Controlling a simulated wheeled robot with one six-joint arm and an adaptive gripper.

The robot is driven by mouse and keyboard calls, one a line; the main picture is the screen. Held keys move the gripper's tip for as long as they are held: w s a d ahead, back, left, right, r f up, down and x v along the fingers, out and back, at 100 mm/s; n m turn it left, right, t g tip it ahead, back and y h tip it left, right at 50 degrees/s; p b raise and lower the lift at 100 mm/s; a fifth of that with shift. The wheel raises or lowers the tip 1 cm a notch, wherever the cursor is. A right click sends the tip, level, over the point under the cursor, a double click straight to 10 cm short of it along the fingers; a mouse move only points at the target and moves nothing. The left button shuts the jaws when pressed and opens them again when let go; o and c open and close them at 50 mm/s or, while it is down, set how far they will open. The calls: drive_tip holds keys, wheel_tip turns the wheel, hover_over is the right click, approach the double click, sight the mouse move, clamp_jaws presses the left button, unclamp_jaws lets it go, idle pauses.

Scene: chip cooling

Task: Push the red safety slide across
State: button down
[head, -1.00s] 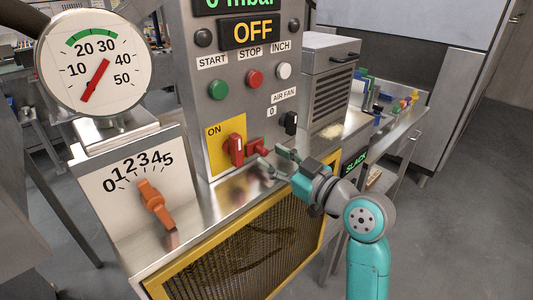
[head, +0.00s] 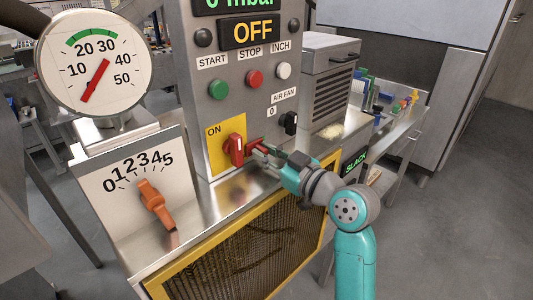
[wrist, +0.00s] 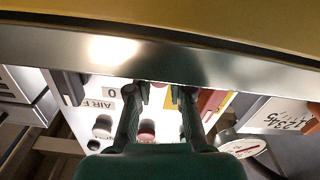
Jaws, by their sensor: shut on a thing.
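The red safety slide (head: 255,144) sits on the front of the grey control panel, just right of the red rotary switch (head: 235,150) on its yellow ON plate (head: 213,143). My gripper (head: 263,153) reaches in from the right, its fingers closed on the slide, which they partly hide. The slide touches or nearly touches the switch's right side; I cannot tell which. In the wrist view my two dark fingers (wrist: 160,95) point at the panel with a narrow gap between the tips. The red switch (wrist: 210,102) shows right of them there.
The black air fan knob (head: 290,122) is just above my gripper. The green START button (head: 218,90), red STOP button (head: 255,78) and white INCH button (head: 284,71) are higher up. A steel ledge (head: 240,190) lies below. The display reads OFF (head: 252,32).

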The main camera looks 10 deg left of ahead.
drive_tip(key=shift+s+a, duration=0.85)
drive_tip(key=shift+s, duration=0.25)
drive_tip(key=c, duration=1.1)
unclamp_jaws()
drive_tip(key=shift+o, duration=0.2)
